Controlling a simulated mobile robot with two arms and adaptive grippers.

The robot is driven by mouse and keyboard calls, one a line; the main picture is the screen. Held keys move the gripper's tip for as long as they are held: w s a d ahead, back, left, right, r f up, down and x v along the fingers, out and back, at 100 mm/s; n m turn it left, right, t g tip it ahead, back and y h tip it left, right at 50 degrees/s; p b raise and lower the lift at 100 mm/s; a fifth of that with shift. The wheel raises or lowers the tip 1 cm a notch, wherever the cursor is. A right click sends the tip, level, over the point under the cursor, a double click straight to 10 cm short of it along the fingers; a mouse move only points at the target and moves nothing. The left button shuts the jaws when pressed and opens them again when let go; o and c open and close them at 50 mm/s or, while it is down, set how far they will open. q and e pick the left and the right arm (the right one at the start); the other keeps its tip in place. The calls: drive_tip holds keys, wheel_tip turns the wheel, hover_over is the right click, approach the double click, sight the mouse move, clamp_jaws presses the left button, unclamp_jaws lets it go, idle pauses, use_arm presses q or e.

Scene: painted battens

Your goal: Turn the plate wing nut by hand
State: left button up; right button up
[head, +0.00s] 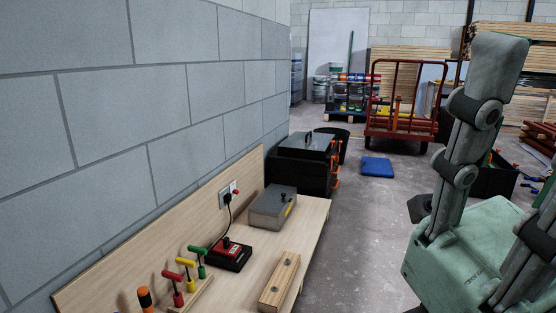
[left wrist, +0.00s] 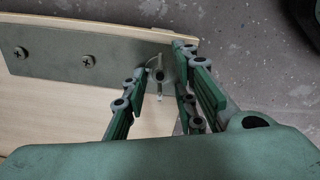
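In the left wrist view, a grey metal plate (left wrist: 55,50) with two screws is fixed along a pale wooden board. A small wing nut (left wrist: 159,74) with a light stem sits near the plate's right end. My left gripper (left wrist: 162,68) is open, with one green finger on each side of the wing nut. A gap shows on both sides, and I see no contact. The wing nut is too small to tell its angle exactly. In the head view my right gripper (head: 500,150) is close at the right edge, with one fingertip out of frame. The wing nut does not show there.
The wooden bench (head: 215,295) holds T-handled tools (head: 186,270), a red and black box (head: 229,255), a grey metal box (head: 272,207) and a drilled wooden block (head: 279,282). A block wall (head: 150,100) bounds the left. A red trolley (head: 400,122) stands farther back; the floor between is mostly clear.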

use_arm(q)
clamp_jaws()
drive_tip(key=shift+f, duration=0.1)
